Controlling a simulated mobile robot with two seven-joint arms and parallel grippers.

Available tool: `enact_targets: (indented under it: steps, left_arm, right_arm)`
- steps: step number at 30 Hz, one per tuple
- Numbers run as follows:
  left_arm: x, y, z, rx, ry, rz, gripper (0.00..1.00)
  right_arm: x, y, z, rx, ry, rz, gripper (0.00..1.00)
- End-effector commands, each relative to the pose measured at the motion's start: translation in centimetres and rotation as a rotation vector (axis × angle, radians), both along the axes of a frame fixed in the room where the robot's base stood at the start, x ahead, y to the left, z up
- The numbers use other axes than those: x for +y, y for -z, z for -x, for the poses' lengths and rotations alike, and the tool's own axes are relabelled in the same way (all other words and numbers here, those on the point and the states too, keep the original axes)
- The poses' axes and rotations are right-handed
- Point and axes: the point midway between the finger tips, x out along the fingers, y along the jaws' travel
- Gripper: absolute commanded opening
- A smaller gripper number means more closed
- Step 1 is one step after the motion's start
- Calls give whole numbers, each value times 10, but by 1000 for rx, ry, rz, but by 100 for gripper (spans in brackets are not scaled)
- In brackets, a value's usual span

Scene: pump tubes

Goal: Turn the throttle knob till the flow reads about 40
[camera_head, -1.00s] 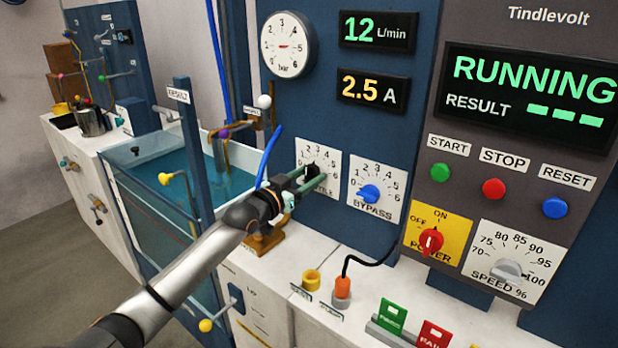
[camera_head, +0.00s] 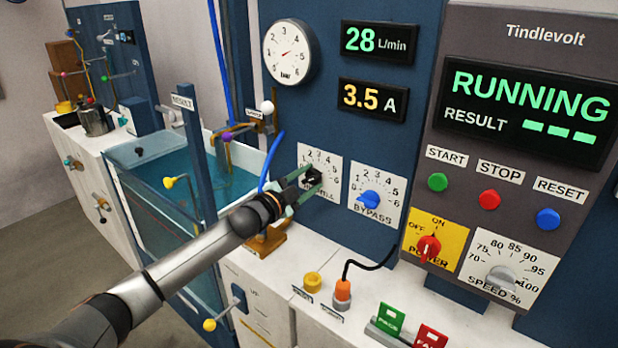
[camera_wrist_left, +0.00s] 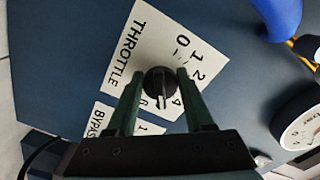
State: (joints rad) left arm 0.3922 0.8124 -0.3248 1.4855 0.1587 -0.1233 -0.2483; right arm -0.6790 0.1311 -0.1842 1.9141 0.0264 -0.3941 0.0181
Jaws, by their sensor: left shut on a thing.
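The black throttle knob (camera_head: 313,176) sits on its white dial plate on the blue panel. My left gripper (camera_head: 308,183) is shut on it. In the left wrist view the knob (camera_wrist_left: 160,84) lies between the two green fingers of the gripper (camera_wrist_left: 160,98), with the scale numbers partly hidden. The flow display (camera_head: 377,42) reads 28 L/min in green. My right gripper is not in view.
The blue bypass knob (camera_head: 370,199) is close to the right of the throttle. The current display (camera_head: 372,99) reads 3.5 A. A round bar gauge (camera_head: 288,52) hangs above. The screen (camera_head: 528,112) shows RUNNING. A water tank (camera_head: 160,165) stands at left.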

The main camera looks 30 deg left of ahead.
Motion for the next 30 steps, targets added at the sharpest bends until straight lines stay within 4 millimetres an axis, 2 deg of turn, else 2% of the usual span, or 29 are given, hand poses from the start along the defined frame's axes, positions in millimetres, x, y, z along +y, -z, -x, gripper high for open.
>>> enact_targets:
  steps: [9, 26, 27, 30]
  left_arm:
    - [0, 0, 0, -9, 1, -129, 0]
    - [0, 0, 0, -12, 1, -156, 0]
    - [0, 0, 0, -12, 1, -156, 55]
    - [0, 0, 0, -12, 1, -155, 67]
  right_arm:
    - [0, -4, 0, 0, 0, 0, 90]
    - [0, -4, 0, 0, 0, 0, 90]
    - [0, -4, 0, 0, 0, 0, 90]
    - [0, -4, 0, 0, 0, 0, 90]
